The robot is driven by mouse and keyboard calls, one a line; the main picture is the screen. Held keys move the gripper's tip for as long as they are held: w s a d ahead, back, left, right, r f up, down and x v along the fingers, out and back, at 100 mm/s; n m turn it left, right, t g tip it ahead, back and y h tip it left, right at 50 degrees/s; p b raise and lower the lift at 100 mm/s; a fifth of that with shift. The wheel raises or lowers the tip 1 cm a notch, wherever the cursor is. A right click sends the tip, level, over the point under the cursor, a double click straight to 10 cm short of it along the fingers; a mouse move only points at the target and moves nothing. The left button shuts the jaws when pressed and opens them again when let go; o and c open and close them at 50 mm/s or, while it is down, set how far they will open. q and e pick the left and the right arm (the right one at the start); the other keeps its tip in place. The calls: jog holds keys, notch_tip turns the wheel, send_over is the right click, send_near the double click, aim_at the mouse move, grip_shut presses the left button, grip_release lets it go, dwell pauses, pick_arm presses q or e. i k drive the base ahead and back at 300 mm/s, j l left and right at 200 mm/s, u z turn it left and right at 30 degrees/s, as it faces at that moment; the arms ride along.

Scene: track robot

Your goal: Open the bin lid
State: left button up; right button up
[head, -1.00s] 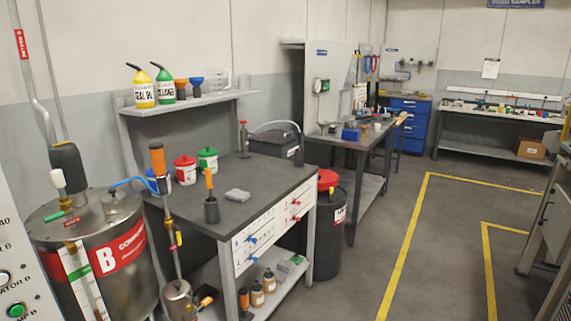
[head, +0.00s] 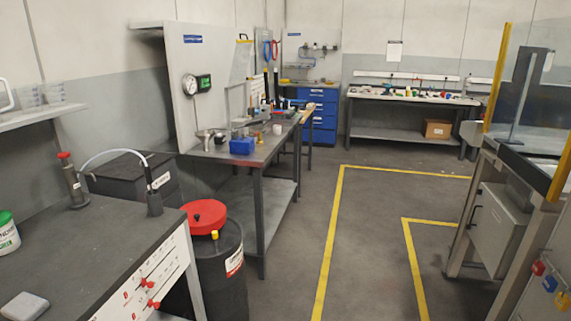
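A dark round bin (head: 220,270) stands on the floor just right of the near workbench. Its red lid (head: 205,216) lies flat on top and looks closed. A small yellow part (head: 214,235) shows at the lid's front edge. A white and red label (head: 234,262) is on the bin's right side. The bench hides part of the bin's left side. Neither of my grippers shows in the head view.
The near workbench (head: 110,235) fills the lower left. A second bench (head: 262,150) with a blue box (head: 242,146) stands behind the bin. A glass-sided machine (head: 510,190) stands at the right. The floor (head: 375,240) between, with yellow lines, is clear.

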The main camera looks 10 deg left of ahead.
aim_at(128, 167)
jog(key=i+u, duration=0.2)
jog(key=i, duration=0.3)
jog(key=i+l+u, duration=0.2)
jog(key=i, duration=0.3)
jog(key=i+l+u, duration=0.2)
jog(key=i, duration=0.25)
jog(key=i+l+u, duration=0.25)
jog(key=i, duration=0.25)
